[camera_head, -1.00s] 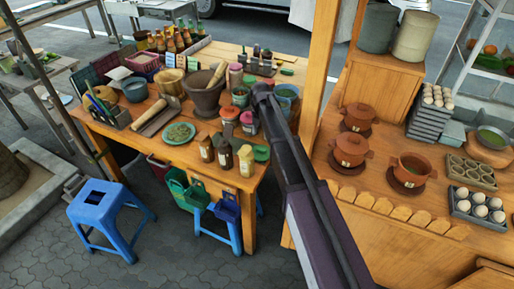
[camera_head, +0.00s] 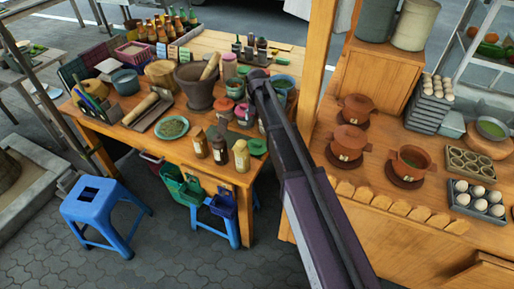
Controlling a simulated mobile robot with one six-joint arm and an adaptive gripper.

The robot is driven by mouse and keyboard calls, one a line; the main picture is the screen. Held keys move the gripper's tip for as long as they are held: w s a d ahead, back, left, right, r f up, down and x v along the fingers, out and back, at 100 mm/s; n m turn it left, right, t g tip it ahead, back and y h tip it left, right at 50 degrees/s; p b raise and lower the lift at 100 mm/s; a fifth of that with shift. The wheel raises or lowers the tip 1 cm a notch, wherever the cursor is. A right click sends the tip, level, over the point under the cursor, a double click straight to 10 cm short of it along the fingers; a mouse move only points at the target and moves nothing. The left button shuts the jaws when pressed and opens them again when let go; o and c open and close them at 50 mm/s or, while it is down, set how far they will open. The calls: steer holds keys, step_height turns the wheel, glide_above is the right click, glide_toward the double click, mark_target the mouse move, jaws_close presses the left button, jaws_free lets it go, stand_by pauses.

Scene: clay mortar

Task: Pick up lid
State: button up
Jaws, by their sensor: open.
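Two brown clay pots with lids stand on saucers on the right wooden counter. One lid (camera_head: 354,101) is on the rear pot, and another lid (camera_head: 350,134) is on the pot in front of it. Which lid is meant, I cannot tell. My dark arm rises from the bottom edge, left of the pots, and its upper end overlaps the left table. I see no gripper fingers, so my gripper's place relative to the lids is hidden.
A wooden post (camera_head: 316,75) stands between the counter and the crowded left table (camera_head: 112,137). Egg trays (camera_head: 476,198) and a mould tray (camera_head: 468,160) lie right of the pots. A blue stool (camera_head: 104,203) stands on the paving. The counter front is fairly clear.

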steer(key=b, duration=0.8)
glide_above(257, 143)
steer(key=shift+a+f, duration=0.1)
steer(key=shift+f, duration=4.2)
steer(key=shift+f+b, duration=0.15)
steer(key=shift+b, duration=0.2)
steer(key=shift+f+b, duration=2.45)
steer(key=c, duration=1)
